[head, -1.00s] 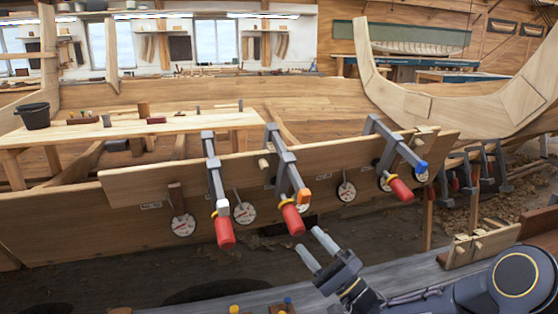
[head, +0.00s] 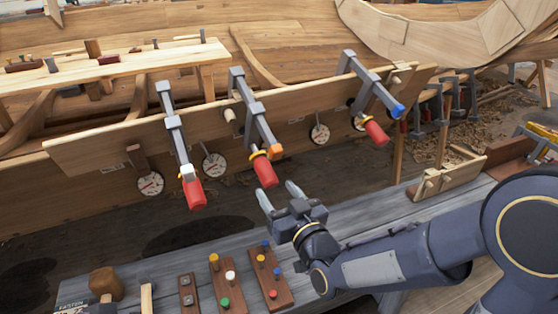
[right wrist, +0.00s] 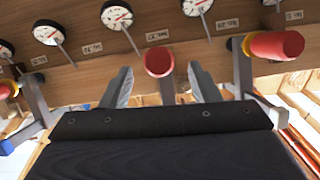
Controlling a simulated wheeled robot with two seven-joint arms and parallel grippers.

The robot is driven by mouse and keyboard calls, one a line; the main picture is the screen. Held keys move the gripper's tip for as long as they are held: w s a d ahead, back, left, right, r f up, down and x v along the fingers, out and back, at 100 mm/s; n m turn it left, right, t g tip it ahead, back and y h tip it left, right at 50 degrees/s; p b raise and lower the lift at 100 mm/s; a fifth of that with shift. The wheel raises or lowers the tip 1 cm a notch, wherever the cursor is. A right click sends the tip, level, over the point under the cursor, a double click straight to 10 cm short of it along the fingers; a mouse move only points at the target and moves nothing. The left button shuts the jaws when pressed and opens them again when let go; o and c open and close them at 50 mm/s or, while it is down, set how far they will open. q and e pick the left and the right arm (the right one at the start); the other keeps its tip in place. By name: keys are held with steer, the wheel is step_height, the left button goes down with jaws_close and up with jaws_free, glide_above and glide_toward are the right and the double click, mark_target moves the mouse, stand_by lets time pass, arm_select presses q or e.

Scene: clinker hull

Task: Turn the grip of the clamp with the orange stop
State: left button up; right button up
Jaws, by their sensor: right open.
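The clamp with the orange stop (head: 276,149) is the middle of three clamps along the plank (head: 100,150). Its red grip (head: 264,171) points down and toward me. My right gripper (head: 278,192) is open, just below and slightly right of that grip in the head view. In the right wrist view, a red grip (right wrist: 159,60) shows end-on, beyond and between the open fingers (right wrist: 161,84); it appears to be the middle clamp's. The fingers seem apart from it, with nothing held. My left gripper is not in view.
A clamp with a white stop (head: 187,171) hangs to the left; one with a blue stop (head: 398,110) is at the right. White dials (head: 214,165) hang along the plank. Below, a grey bench (head: 180,257) holds peg boards (head: 270,277) and a mallet (head: 105,283).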

mark_target(263, 175)
steer(key=shift+r+n+h, duration=0.1)
steer(key=shift+n+h, duration=0.2)
steer(key=shift+n, duration=0.2)
steer(key=x, duration=0.7)
steer(key=shift+w+a, duration=0.1)
steer(key=shift+w, duration=0.15)
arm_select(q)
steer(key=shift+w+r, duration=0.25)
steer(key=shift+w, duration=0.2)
arm_select(e)
steer(key=shift+c, duration=0.4)
steer(key=c, duration=0.9)
steer(key=shift+b, duration=0.3)
steer(key=m+y+b, duration=0.1)
steer(key=b, duration=0.2)
steer(key=m+g+y+b, duration=0.1)
steer(key=b, duration=0.3)
steer(key=shift+s+a+f+y, duration=0.1)
steer(key=shift+f+y, duration=0.15)
steer(key=shift+y, duration=0.05)
arm_select(q)
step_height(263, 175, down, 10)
steer(key=b, duration=0.1)
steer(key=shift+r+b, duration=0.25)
steer(key=shift+b, duration=0.1)
arm_select(e)
steer(key=shift+a+r+m+y, duration=0.1)
steer(key=shift+r+m+y, duration=0.15)
steer(key=shift+m+y, duration=0.2)
